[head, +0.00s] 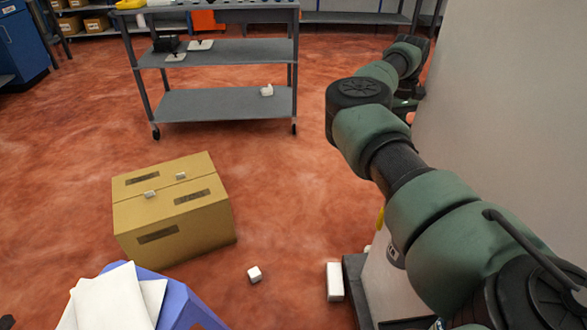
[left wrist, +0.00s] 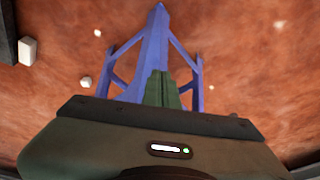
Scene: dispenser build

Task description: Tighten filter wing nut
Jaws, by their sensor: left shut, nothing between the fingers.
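I cannot make out a filter or a wing nut in either view. A large off-white panel (head: 500,110) fills the right of the head view, and my right arm crosses in front of it. The right arm's far end bends away near the panel, and its fingers cannot be seen. My left gripper (left wrist: 162,88) shows in the left wrist view with its green fingers together and empty. It points toward a blue-purple frame (left wrist: 152,45) standing on the red floor. The left gripper is not in the head view.
A cardboard box (head: 180,228) sits on the floor at left. A grey shelf cart (head: 225,104) stands behind it. A blue-purple stand (head: 185,298) with white cloth (head: 110,300) is at lower left. Small white blocks (head: 254,274) lie on the floor.

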